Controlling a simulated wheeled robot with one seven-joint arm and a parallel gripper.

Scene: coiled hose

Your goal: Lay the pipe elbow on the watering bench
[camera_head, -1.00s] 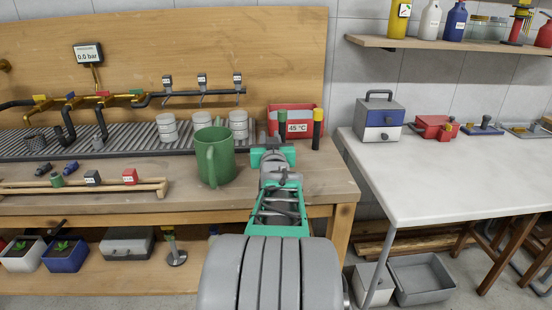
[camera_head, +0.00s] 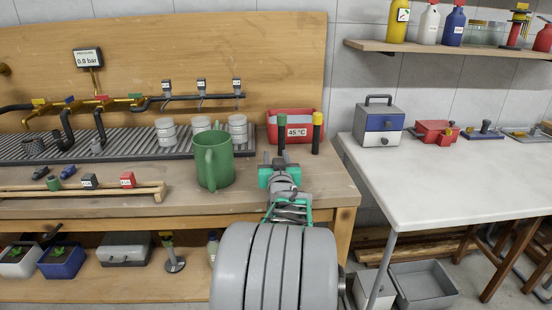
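My gripper (camera_head: 280,158) is over the right end of the wooden watering bench (camera_head: 325,190), in front of the red bin. I cannot pick out the pipe elbow for certain. Small dark and blue fittings (camera_head: 68,171) lie on the bench at the left, well away from my gripper. My arm hides part of the bench's front edge.
A green mug (camera_head: 214,162) stands close left of my gripper. Behind are the red bin (camera_head: 290,117), white cups (camera_head: 167,132) and a ribbed drain tray (camera_head: 70,146). A wooden rack (camera_head: 100,188) lies left. A white table (camera_head: 450,180) stands right, across a gap.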

